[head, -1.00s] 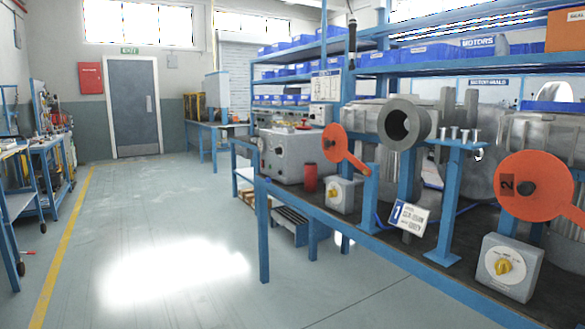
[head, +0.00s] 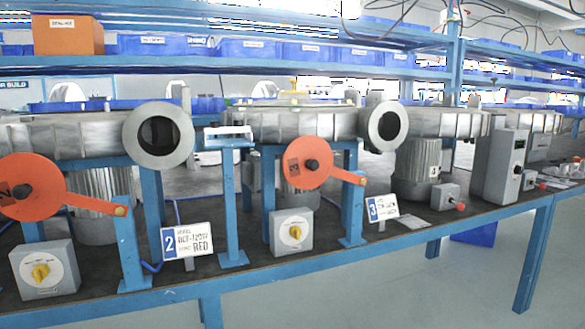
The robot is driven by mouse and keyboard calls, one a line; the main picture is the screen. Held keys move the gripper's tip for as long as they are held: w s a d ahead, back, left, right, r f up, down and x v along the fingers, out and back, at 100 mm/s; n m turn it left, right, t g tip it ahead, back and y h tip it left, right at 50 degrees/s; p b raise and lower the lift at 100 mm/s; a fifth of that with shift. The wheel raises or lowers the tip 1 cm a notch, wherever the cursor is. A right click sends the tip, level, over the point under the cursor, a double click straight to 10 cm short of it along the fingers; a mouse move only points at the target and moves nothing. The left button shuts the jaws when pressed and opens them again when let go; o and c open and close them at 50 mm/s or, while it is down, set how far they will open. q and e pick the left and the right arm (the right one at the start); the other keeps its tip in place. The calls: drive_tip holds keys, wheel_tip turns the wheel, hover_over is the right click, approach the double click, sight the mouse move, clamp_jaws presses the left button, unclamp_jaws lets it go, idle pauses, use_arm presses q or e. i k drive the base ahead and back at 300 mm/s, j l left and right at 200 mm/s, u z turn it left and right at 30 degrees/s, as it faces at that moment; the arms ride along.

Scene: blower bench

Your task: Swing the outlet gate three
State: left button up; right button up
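The outlet gate three (head: 304,163) is an orange disc with a dark hub and a small dark mark that looks like a 3. Its arm runs right and slightly down to a pivot on a blue post (head: 353,205). The disc hangs to the left of the round grey outlet (head: 384,126), apart from it, and the outlet's dark mouth is uncovered. The blue-and-white sign numbered 3 (head: 382,207) stands below that outlet. Neither of my grippers is in view.
A second orange gate (head: 30,187) hangs at the left beside another open outlet (head: 158,135), with sign 2 (head: 187,242). Grey boxes with yellow knobs (head: 291,231) stand on the bench. A grey control box (head: 502,167) stands at the right. Open floor lies in front.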

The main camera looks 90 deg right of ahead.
sight(308, 160)
drive_tip(key=z, duration=3.1)
